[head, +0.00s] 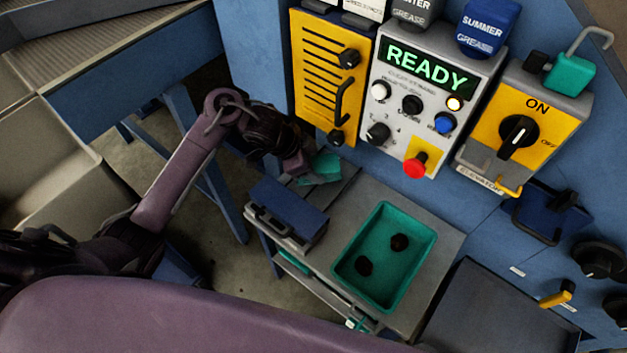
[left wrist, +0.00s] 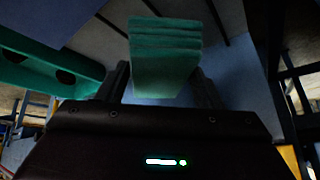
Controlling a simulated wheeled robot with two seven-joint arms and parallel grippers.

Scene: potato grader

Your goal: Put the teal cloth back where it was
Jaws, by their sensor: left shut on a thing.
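The teal cloth (head: 322,169) is a small folded stack. My left gripper (head: 304,174) is shut on it, above the back left part of the grey bench top, beside the blue box with a handle. In the left wrist view the cloth (left wrist: 165,55) shows its folded layers between the two fingers of my left gripper (left wrist: 163,85). Whether the cloth touches the surface below cannot be told. My right gripper is not in view.
A teal tray (head: 341,270) with two dark lumps lies on the grey bench (head: 432,232). The blue box (head: 288,210) stands at the bench's left edge. The yellow panel (head: 328,75) and the control box showing READY (head: 425,95) are on the blue wall behind.

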